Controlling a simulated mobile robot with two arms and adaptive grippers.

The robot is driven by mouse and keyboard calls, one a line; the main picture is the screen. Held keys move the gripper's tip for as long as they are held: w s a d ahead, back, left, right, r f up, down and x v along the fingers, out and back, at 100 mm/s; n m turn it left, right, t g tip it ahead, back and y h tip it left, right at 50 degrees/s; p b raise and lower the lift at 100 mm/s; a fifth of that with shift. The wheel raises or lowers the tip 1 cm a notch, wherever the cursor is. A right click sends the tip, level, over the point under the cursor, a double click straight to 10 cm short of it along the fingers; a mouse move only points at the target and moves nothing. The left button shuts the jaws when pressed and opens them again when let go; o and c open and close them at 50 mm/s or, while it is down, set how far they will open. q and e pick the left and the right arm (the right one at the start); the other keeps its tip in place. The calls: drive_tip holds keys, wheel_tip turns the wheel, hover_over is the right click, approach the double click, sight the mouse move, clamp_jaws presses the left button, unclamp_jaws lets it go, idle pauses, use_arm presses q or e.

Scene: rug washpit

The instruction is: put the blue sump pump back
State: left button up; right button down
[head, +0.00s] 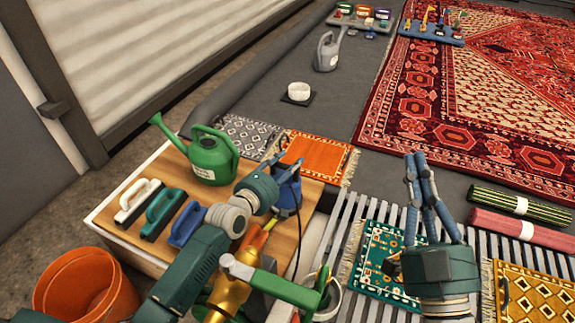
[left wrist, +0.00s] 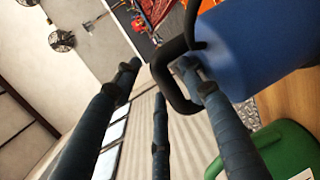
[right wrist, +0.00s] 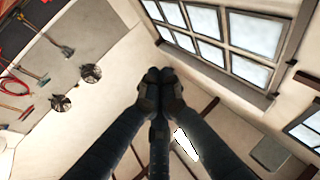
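The blue sump pump (head: 289,188) is at the right part of the wooden bench top, partly hidden by my left gripper (head: 277,178). A dark cable hangs from it. In the left wrist view the pump is a large blue body (left wrist: 255,45) with a black loop handle (left wrist: 163,78). My left gripper (left wrist: 158,68) has its fingers spread, with the handle between them and close against one finger; I see no firm closing on it. I cannot tell whether the pump rests on the bench. My right gripper (head: 420,165) is raised over the slatted grating, fingertips together (right wrist: 160,80), empty.
The bench top (head: 155,222) also bears a green watering can (head: 213,158) and several brushes (head: 163,212). An orange bucket (head: 85,287) stands at front left. Small rugs (head: 318,160) lie behind the bench; a grating (head: 345,215) with rugs is at right.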

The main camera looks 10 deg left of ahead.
use_arm(q)
drive_tip(key=p+v, duration=0.3)
drive_tip(key=v, duration=0.9)
drive_tip(key=shift+p, duration=0.4)
use_arm(e)
drive_tip(key=s+d+f+g+h, duration=0.1)
drive_tip(key=f+g, duration=0.4)
drive_tip(key=f, duration=0.5)
drive_tip(key=s+d+f+g+h, duration=0.2)
drive_tip(key=f+g, duration=0.3)
drive_tip(key=f, duration=0.5)
drive_tip(key=shift+d+h, duration=0.15)
drive_tip(key=shift+h, duration=0.15)
use_arm(q)
drive_tip(key=shift+r, duration=0.1)
use_arm(e)
drive_tip(key=shift+w, duration=0.1)
